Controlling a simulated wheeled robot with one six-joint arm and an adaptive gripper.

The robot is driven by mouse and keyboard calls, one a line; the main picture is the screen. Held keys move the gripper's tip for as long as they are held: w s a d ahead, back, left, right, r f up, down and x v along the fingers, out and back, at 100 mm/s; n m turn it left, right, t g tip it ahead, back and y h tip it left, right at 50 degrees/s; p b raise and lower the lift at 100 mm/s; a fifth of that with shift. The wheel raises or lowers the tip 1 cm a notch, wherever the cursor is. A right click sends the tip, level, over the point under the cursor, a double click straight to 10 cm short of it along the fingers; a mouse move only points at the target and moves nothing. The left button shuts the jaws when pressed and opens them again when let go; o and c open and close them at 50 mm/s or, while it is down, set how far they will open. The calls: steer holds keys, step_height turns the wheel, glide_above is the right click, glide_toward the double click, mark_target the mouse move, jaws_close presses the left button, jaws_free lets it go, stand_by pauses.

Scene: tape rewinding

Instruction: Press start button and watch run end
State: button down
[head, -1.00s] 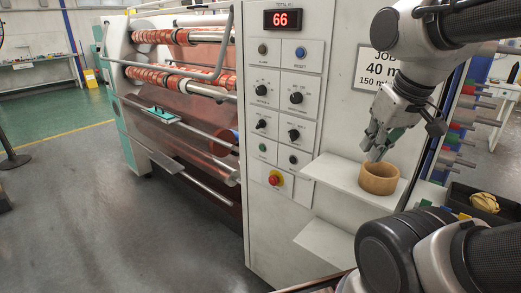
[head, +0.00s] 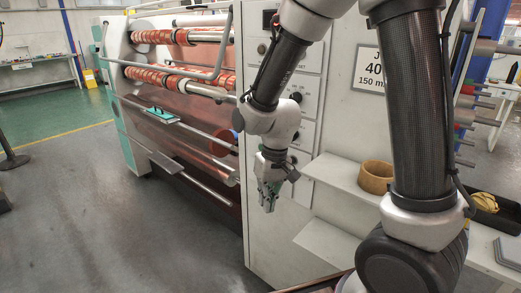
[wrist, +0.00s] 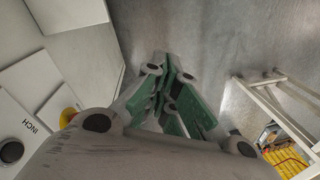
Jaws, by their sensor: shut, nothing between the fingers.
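The control panel (head: 309,62) is on the front of a white cabinet, in the head view. My arm crosses it and hides many of its controls, including the green button and the red stop button. My gripper (head: 268,205) is low in front of the panel, pointing down, shut and empty. In the wrist view the shut fingers (wrist: 165,80) point at the grey floor, apart from the panel. There a plate marked INCH with a black button (wrist: 11,152) lies to the left, and a yellow piece (wrist: 68,116) shows beside my gripper. The counter display (head: 267,19) is mostly covered; its number is unreadable.
A brown ring-shaped core (head: 376,177) sits on the upper white shelf (head: 333,172), right of my gripper. A lower shelf (head: 325,238) juts out below. Rollers with red-patterned web (head: 160,75) are on the left. The floor (head: 110,220) at front left is clear.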

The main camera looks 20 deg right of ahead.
steer(key=w+a+f+m+t, duration=0.4)
steer(key=w+a+f+t, duration=0.1)
steer(key=w+f, duration=0.35)
steer(key=w+a+f+m+t, duration=0.3)
steer(key=w+a+f+t, duration=0.15)
steer(key=w+f, duration=0.4)
steer(key=w+d+r+m+t+h, duration=0.2)
steer(key=r+m+t, duration=0.2)
steer(key=r, duration=0.4)
steer(key=w+d+r+m+t+h, duration=0.2)
steer(key=r+m+t+h, duration=0.1)
steer(key=r+t, duration=0.4)
steer(key=shift+r+m+h, duration=0.3)
steer(key=shift+r+m, duration=0.6)
steer(key=w+d, duration=0.4)
steer(key=d, duration=0.3)
steer(key=shift+w+d, duration=0.15)
steer(key=shift+w, duration=0.25)
steer(key=shift+w+d, duration=0.1)
steer(key=shift+d, duration=0.05)
steer(key=shift+w+d, duration=0.15)
steer(key=shift+d, duration=0.05)
